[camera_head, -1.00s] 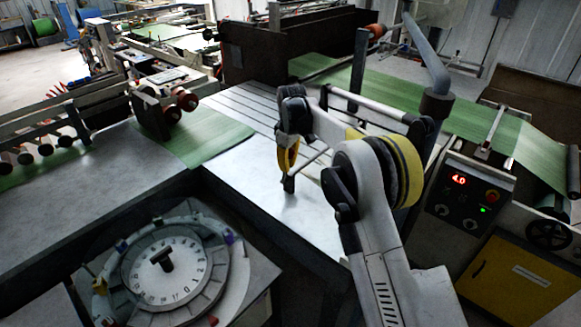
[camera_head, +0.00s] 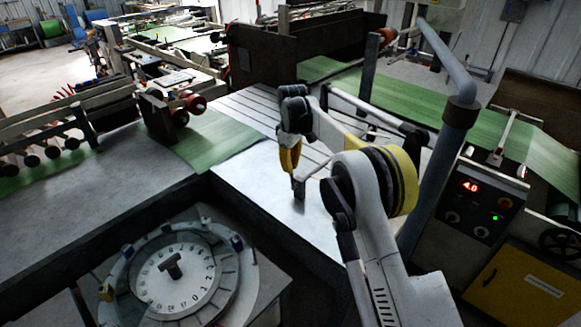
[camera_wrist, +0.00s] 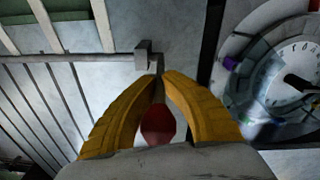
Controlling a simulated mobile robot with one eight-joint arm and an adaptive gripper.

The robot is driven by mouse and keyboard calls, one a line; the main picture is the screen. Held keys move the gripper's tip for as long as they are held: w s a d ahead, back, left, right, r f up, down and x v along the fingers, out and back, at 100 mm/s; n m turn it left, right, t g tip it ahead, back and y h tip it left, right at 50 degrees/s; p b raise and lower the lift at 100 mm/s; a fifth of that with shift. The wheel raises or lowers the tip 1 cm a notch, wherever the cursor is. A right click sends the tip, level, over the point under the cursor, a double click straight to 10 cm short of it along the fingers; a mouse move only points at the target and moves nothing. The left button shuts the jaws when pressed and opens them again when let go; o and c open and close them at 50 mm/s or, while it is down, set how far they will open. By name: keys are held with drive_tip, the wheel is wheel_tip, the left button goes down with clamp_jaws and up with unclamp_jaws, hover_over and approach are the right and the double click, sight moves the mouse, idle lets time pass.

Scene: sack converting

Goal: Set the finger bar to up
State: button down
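The finger bar (camera_wrist: 75,58) is a thin grey rod over the pale table, and it crosses the left half of the wrist view. A small grey block (camera_wrist: 142,55) sits at its end by the table edge. A lever with a red knob (camera_wrist: 158,122) stands at that block, its thin shaft running up between my yellow fingers. My gripper (camera_wrist: 160,76) points down with its fingertips close together around the shaft. It also shows in the head view (camera_head: 291,165), above the short grey lever end (camera_head: 298,187). The bar's angle is hard to tell.
A round numbered dial (camera_head: 178,272) stands at the lower left. Green sheet (camera_head: 215,138) lies on the table (camera_head: 255,180). A dark gap runs along the table's front edge.

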drive_tip(key=c, duration=1.5)
unclamp_jaws()
drive_tip(key=shift+w, duration=0.1)
drive_tip(key=r, duration=1.2)
drive_tip(key=shift+s+d, duration=0.2)
drive_tip(key=shift+s, duration=0.1)
